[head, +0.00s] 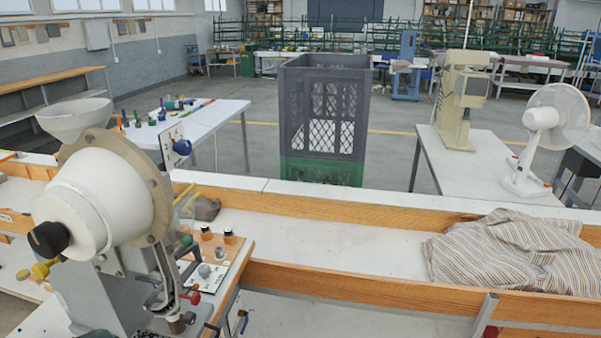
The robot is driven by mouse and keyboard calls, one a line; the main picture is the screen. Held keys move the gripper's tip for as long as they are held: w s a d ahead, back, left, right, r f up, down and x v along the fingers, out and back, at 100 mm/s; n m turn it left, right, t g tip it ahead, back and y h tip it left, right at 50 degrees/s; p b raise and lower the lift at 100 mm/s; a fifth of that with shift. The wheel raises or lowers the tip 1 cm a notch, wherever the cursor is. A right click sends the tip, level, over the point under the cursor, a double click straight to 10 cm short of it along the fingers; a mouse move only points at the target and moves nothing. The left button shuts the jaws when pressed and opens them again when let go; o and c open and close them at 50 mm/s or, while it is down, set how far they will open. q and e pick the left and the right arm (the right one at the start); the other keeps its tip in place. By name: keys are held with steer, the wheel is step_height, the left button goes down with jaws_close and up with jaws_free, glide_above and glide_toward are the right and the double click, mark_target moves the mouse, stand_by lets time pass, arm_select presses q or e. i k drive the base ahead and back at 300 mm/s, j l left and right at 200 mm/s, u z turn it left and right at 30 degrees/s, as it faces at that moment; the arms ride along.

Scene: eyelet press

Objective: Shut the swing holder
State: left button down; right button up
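The eyelet press (125,215) stands at the left, close to me. It has a white drum with a black knob (48,239), a tan round flange (152,185) and a white funnel (75,118) behind. Low on its right side is a metal chute leading down to a small fitting with a red knob (192,297). The swing holder may be part of this fitting, but I cannot tell it apart for sure or see whether it is open or shut. Neither of my grippers is in view.
A control plate (213,276) with knobs lies right of the press. A wood-edged bench trough (330,235) runs to the right, with a striped cloth (510,252) in it. A grey and green crate stack (325,120) and a white fan (545,130) stand behind.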

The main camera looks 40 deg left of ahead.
mark_target(188, 272)
steer(key=i, duration=0.35)
steer(key=i+j+z, duration=0.15)
steer(key=i, duration=0.25)
steer(key=i+z, duration=0.3)
steer(key=j+z, duration=0.1)
steer(key=z, duration=0.25)
steer(key=i+z, duration=0.1)
steer(key=z, duration=0.7)
steer(key=i+j+z, duration=0.1)
steer(key=z, duration=0.65)
steer(key=j+z, duration=0.2)
steer(key=z, duration=0.6)
steer(key=j+z, duration=0.2)
steer(key=z, duration=0.6)
steer(key=j+z, duration=0.2)
steer(key=z, duration=0.55)
steer(key=j+z, duration=0.1)
steer(key=z, duration=0.7)
steer(key=k+z, duration=0.15)
steer(key=z, duration=0.65)
steer(key=k+z, duration=0.15)
steer(key=z, duration=0.6)
steer(key=k+z, duration=0.1)
steer(key=z, duration=0.3)
steer(key=k+z, duration=0.1)
steer(key=z, duration=0.25)
steer(key=l+z, duration=0.1)
steer(key=z, duration=0.3)
steer(key=k+l+z, duration=0.1)
steer(key=z, duration=0.25)
